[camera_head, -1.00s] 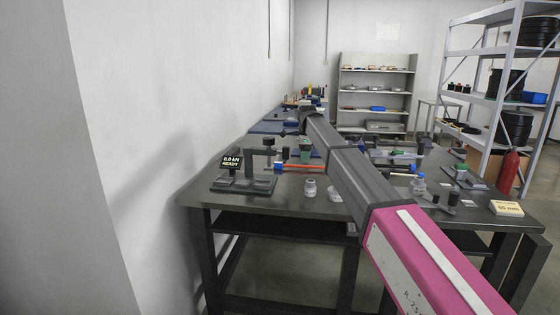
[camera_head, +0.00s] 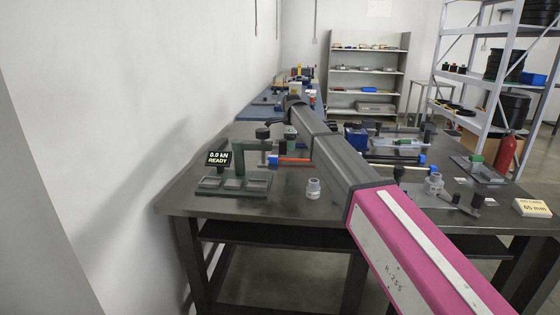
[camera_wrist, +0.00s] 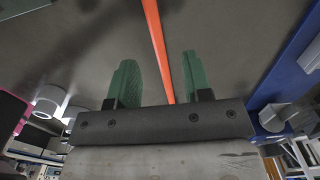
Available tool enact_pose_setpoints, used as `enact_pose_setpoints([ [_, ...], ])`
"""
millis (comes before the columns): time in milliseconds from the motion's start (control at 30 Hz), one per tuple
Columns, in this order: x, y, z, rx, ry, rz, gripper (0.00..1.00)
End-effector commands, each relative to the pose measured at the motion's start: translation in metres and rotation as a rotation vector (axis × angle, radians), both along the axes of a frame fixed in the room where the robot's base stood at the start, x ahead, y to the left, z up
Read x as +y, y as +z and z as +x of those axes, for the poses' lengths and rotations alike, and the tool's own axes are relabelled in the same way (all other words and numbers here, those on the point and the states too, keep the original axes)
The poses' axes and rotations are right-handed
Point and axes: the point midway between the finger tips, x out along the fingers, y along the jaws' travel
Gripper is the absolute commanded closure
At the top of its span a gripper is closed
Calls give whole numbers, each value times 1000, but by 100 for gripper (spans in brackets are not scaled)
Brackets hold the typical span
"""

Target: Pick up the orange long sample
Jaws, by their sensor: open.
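The orange long sample (camera_head: 294,160) lies on the dark table in the head view, with a blue end piece at its left; my arm hides its right part. In the wrist view the orange sample (camera_wrist: 157,45) runs as a thin strip from the top edge down between my fingers. My gripper (camera_wrist: 159,82) is open, with a green finger on either side of the strip and a gap to each. In the head view, a green part of my gripper (camera_head: 290,132) shows behind the sample. I cannot tell its height above the sample.
A green test fixture (camera_head: 236,178) with a "0.0 kN READY" display (camera_head: 218,158) stands left of the sample. Clamps and fixtures crowd the table's right side, near a "65 mm" block (camera_head: 532,208).

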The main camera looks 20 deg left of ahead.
Motion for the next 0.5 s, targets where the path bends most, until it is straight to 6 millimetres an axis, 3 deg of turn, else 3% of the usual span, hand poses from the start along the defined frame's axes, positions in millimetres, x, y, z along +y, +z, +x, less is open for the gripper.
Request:
enact_pose_setpoints([
  [267,-2,-21,-1,1,0,0,55],
  [500,-8,-53,-1,2,0,-1,55],
])
